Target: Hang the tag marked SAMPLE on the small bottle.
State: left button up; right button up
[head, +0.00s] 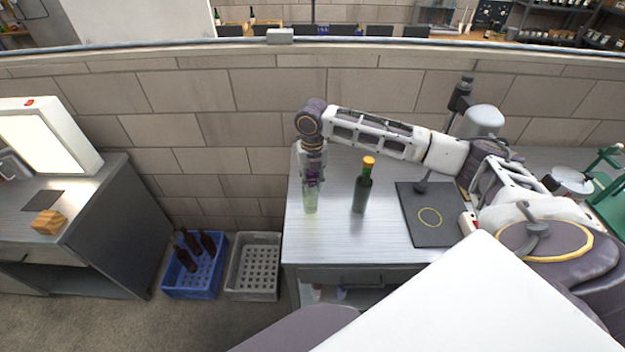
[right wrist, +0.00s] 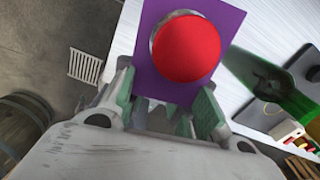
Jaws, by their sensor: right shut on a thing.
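My right gripper (head: 314,178) points down over a pale, clear-green bottle (head: 311,203) near the table's left edge. I cannot tell whether the tag is around the bottle's neck or just above the cap. No writing on the tag is readable. A dark green bottle (head: 361,190) with an orange-yellow cap stands upright to the right. My left gripper is not in view.
A dark mat (head: 419,234) with a yellow ring lies right of the green bottle on the metal table (head: 336,245). A blue crate (head: 190,287) with brown bottles and a grey crate (head: 253,285) stand on the floor at left. The table front is clear.

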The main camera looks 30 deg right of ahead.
jog(key=shift+f, duration=0.75)
dwell(1.2)
jog(key=o, duration=0.9)
jog(key=shift+c, duration=0.2)
notch_tip(320, 180, up, 8)
dwell(3.5)
dwell(0.5)
